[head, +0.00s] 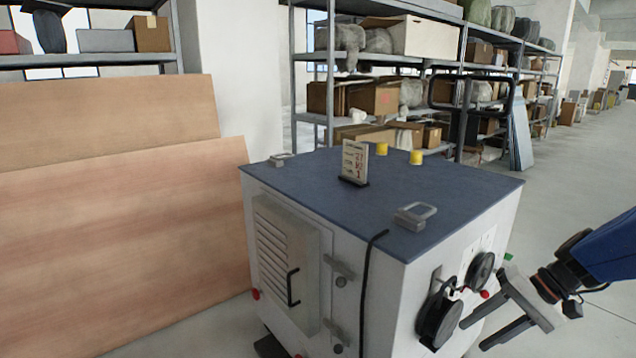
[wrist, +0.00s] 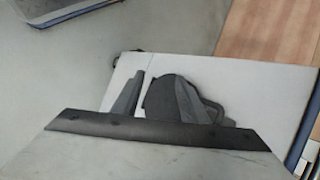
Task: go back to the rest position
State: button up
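My gripper (head: 473,336) is at the lower right of the head view. Its two grey fingers point left, apart, with nothing seen between them. The fingertips appear close to a black round fitting (head: 437,322) on the white machine cabinet (head: 395,300); I cannot tell whether they touch it. In the wrist view the dark gripper bar (wrist: 160,135) crosses the picture, with the white cabinet side (wrist: 225,85) beyond it. Dark shapes rise from the bar, and finger and fitting are hard to separate there.
A second black round fitting (head: 480,271) is on the same cabinet face. The cabinet's blue top (head: 440,185) holds a small sign (head: 355,162) and two yellow caps. Wooden panels (head: 120,250) stand at left. Loaded shelves (head: 400,60) are behind. The floor (head: 570,215) at right is open.

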jog(key=s+a+r+n+t+h, duration=0.3)
jog(key=s+a+h, duration=0.4)
jog(key=s, duration=0.5)
jog(key=shift+r+n, duration=0.7)
jog(key=shift+n, duration=0.7)
jog(key=shift+o, duration=0.3)
dwell(2.1)
